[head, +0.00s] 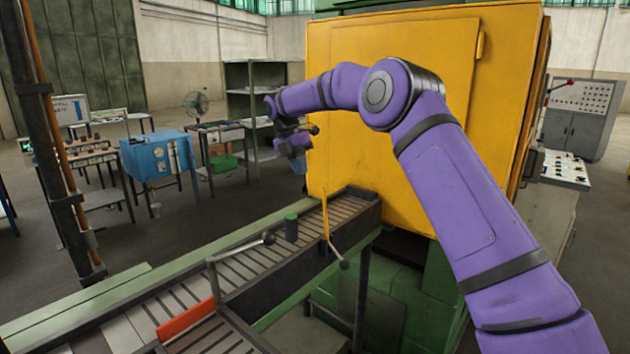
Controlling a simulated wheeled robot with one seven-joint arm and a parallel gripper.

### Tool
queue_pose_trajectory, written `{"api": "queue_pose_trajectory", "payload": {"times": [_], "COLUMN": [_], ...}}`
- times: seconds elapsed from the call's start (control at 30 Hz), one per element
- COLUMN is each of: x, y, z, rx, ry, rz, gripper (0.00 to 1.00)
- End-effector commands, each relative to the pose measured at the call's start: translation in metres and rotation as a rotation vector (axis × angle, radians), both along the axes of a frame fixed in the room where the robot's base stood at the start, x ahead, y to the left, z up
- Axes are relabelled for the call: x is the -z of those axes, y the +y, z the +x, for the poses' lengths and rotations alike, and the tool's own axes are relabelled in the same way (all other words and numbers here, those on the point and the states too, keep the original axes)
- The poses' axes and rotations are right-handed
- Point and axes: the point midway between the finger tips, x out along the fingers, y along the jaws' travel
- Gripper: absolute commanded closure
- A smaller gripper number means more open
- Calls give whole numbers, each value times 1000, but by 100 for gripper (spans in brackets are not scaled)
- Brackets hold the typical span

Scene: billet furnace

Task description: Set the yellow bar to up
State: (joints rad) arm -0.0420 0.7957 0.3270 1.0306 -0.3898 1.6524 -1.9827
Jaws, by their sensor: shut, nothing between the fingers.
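The yellow bar (325,214) is thin and stands upright at the near edge of the roller conveyor (262,256), close to the yellow furnace housing (385,110). A short lever with a grey knob (343,264) slants down to the right from near its foot. A dark green cylinder (291,228) stands on the rollers just left of the bar. My gripper (299,168) hangs above the far side of the conveyor, up and to the left of the bar and apart from it. It points down and is shut and empty; its fingertips are small in this view.
A red-orange bar (185,320) lies low across the near conveyor section. A dark post (55,150) rises at left. A blue cabinet (158,157) and shelves (255,100) stand behind, with open floor before them.

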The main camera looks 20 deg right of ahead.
Motion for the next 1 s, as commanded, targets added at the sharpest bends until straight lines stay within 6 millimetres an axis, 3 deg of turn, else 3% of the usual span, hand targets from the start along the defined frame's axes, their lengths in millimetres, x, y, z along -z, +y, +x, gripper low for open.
{"api": "queue_pose_trajectory", "payload": {"times": [0.13, 0.5, 1.0], "x": [27, 29, 29], "y": [-8, -33, -37], "z": [-7, -33, -36], "rx": [2, 1, 2], "ry": [3, 0, 0], "rz": [-1, -1, 0], "gripper": [100, 100, 100]}}
